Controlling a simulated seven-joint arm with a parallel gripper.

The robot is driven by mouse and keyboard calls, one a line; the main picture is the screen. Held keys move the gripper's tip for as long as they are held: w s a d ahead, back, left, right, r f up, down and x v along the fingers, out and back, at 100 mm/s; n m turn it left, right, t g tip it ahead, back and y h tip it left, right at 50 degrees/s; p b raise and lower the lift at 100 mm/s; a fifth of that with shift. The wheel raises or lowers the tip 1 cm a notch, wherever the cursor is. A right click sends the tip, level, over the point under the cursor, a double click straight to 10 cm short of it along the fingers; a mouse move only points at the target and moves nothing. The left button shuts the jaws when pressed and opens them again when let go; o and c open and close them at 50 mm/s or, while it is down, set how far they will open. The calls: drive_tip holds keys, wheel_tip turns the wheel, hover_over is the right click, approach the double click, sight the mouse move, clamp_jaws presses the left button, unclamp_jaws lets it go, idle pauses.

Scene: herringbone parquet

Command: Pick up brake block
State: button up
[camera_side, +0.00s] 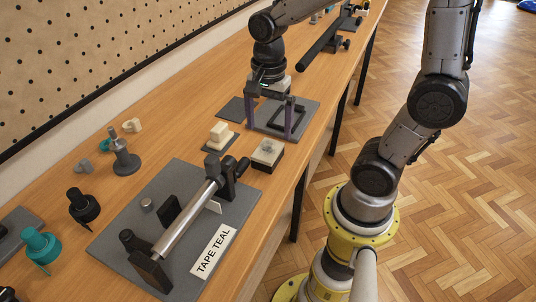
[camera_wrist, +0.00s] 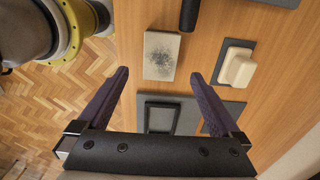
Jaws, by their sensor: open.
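My gripper (camera_side: 268,132) is open and empty, its two purple fingers pointing down over a grey plate with a black square frame (camera_side: 290,112). The wrist view shows the fingers (camera_wrist: 159,74) wide apart with nothing between them. A stepped cream block (camera_side: 219,132) sits on a small dark pad, left of the gripper; it also shows in the wrist view (camera_wrist: 237,68). A flat block with a speckled pale top (camera_side: 268,152) lies just in front of the plate, and in the wrist view (camera_wrist: 161,56) beyond the fingertips. I cannot tell by looks which is the brake block.
A grey post (camera_side: 124,160), a black holder (camera_side: 83,206) and a teal one (camera_side: 42,245) stand left. A perforated wall panel runs behind.

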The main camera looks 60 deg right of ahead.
sight(268, 149)
drive_tip(key=shift+a+f, duration=0.15)
drive_tip(key=shift+f, duration=3.4)
clamp_jaws()
